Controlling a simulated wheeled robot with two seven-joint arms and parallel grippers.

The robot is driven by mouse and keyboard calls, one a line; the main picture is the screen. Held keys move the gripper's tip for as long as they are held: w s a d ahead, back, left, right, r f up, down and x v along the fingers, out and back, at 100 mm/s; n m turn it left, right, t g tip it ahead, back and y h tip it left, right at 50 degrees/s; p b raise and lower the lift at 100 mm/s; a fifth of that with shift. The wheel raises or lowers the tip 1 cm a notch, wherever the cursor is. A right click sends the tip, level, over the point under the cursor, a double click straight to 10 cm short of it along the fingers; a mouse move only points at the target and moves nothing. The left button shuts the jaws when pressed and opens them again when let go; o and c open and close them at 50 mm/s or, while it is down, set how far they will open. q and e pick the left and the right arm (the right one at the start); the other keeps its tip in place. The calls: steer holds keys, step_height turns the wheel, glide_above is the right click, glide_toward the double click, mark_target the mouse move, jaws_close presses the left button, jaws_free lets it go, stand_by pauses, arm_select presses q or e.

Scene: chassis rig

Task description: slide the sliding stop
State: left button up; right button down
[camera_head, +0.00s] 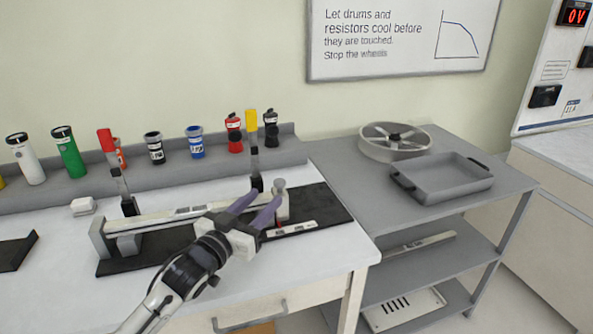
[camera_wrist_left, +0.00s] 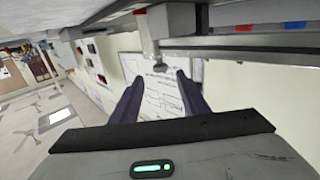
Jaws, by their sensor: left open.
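The rig is a long pale rail (camera_head: 180,213) on a black base plate (camera_head: 325,205) on the bench. What looks like the sliding stop (camera_head: 281,206), a grey block with a round-topped knob, stands near the rail's right end. In the left wrist view the stop (camera_wrist_left: 147,38) lies just beyond the fingertips, its knob pointing towards the gap between them. My left gripper (camera_head: 265,197) is open, its two purple fingers spread at the front left of the stop. It also shows in the wrist view (camera_wrist_left: 159,76). I cannot tell whether a finger touches the stop. My right gripper is not in view.
A red-handled clamp (camera_head: 106,141) and a yellow-handled clamp (camera_head: 252,122) rise behind the rail. Several canisters and connectors stand on the grey back ledge (camera_head: 88,182). A grey cart (camera_head: 365,200) at right carries a spoked wheel (camera_head: 372,151) and a tray (camera_head: 445,188).

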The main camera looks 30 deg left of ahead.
mark_target(277, 184)
arm_select(q)
steer(key=w, duration=0.8)
steer(key=shift+a+r, duration=0.25)
steer(key=shift+a, duration=0.1)
steer(key=shift+w, duration=0.5)
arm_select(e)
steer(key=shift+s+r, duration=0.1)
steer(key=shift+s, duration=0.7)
arm_select(q)
jaws_close()
steer(key=shift+f, duration=0.1)
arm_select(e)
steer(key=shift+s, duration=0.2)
